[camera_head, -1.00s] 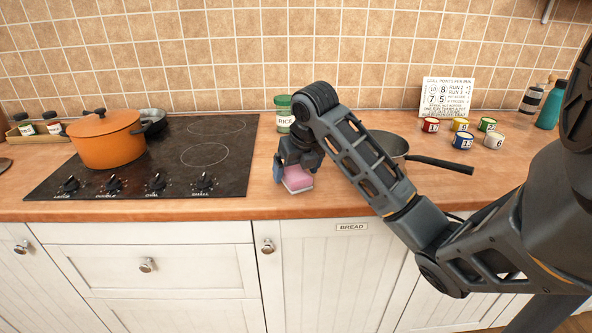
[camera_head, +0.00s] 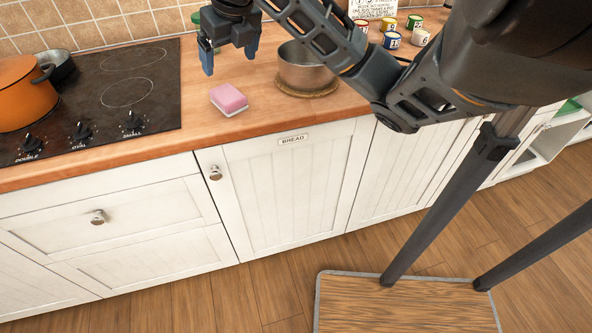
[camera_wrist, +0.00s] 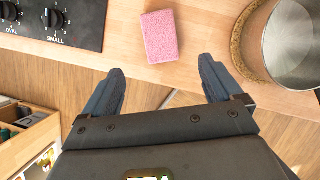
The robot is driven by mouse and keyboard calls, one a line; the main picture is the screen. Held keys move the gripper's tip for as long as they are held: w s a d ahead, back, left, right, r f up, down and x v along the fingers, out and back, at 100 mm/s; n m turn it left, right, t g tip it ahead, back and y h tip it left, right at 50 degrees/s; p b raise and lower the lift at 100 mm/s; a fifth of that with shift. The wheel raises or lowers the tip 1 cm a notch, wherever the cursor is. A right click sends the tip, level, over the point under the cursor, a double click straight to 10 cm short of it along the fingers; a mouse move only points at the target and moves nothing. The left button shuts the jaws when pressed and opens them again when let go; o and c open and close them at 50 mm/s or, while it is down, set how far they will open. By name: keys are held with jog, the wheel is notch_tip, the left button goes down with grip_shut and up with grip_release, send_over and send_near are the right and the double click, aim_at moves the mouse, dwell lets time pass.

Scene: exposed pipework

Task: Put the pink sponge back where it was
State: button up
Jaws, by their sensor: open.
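The pink sponge (camera_head: 228,99), pink on top with a pale underside, lies flat on the wooden counter between the black stove and the steel pan. It also shows in the wrist view (camera_wrist: 160,36), beyond my fingertips and between their lines. My gripper (camera_head: 230,60) is open and empty, raised above the counter with its fingers apart. In the wrist view its two blue-grey fingers (camera_wrist: 160,80) hold nothing. The sponge is apart from both fingers.
The black stove (camera_head: 110,95) with an orange pot (camera_head: 25,95) is to the left. A steel pan (camera_head: 303,68) on a round cork mat is to the right. Several numbered cans (camera_head: 391,38) stand farther back. Bare counter surrounds the sponge.

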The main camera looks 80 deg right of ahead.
jog(key=w+a+m+t+y, duration=0.3)
jog(key=w+a+m+t, duration=0.35)
jog(key=w+a, duration=0.9)
jog(key=w+a+f+m+t+y, duration=0.15)
jog(key=a+m+t, duration=0.35)
jog(key=a+m, duration=0.5)
jog(key=s+a+f+m+h, duration=0.3)
jog(key=s+a+f+m, duration=0.55)
jog(key=s+a, duration=0.45)
jog(key=s+d+r+m+y, duration=0.1)
jog(key=s+d+m, duration=0.1)
jog(key=s, duration=2)
jog(key=shift+s+d+y, duration=0.3)
jog(key=shift+d+y, duration=0.05)
jog(key=shift+r, duration=0.1)
